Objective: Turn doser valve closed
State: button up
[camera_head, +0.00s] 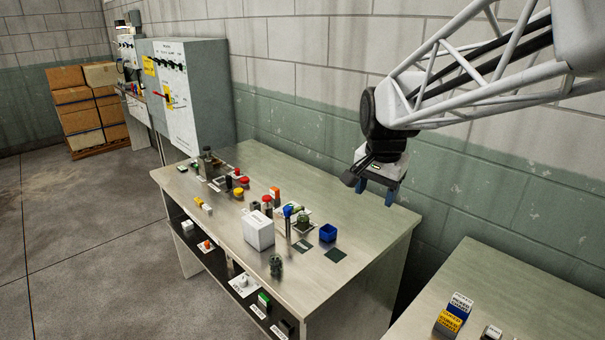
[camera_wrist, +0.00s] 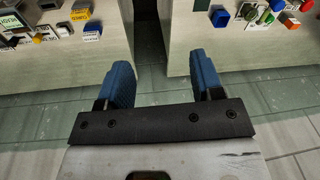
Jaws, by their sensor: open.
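I cannot tell for sure which part is the doser valve. A blue-topped upright part (camera_head: 287,212) stands beside a white box (camera_head: 259,231) on the metal bench and may be it; its position cannot be read. My gripper (camera_head: 376,191) hangs above the bench's right rear corner, to the right of these parts, touching nothing. Its two blue fingers are spread apart with nothing between them. In the wrist view, my gripper (camera_wrist: 160,72) points toward a dark gap between two light units, with parts along their top edges.
The metal bench (camera_head: 340,284) also carries red and yellow buttons, a blue open box (camera_head: 327,233) and a dark jar (camera_head: 276,266). A second table (camera_head: 545,297) with labelled blocks (camera_head: 453,313) is at lower right. Grey cabinets (camera_head: 205,92) and a block wall stand behind.

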jog(key=w+a+f+m, duration=0.2)
jog(key=w+a+f, duration=0.1)
jog(key=w, duration=0.6)
jog(key=w+a+f+m+g, duration=0.1)
jog(key=w+a+f+m, duration=0.15)
jog(key=w, duration=0.65)
jog(key=w+a+f+m, duration=0.2)
jog(key=w+a+m, duration=0.15)
jog(key=w, duration=0.55)
jog(key=w+a+f+m, duration=0.2)
jog(key=w+a+f, duration=0.2)
jog(key=w+f, duration=0.2)
jog(key=w+a+f+m, duration=0.2)
jog(key=w+a+f, duration=0.2)
jog(key=w+f, duration=0.2)
jog(key=w+a+f+m, duration=0.1)
jog(key=w+a+f, duration=0.3)
jog(key=w+f, duration=0.2)
jog(key=shift+w+a+f+m+g, duration=0.15)
jog(key=shift+w+f+m+g, duration=0.25)
jog(key=shift+w, duration=0.15)
jog(key=shift+w+a+f, duration=0.2)
jog(key=shift+w+f, duration=0.05)
jog(key=shift+f, duration=0.1)
jog(key=shift+f, duration=3.9)
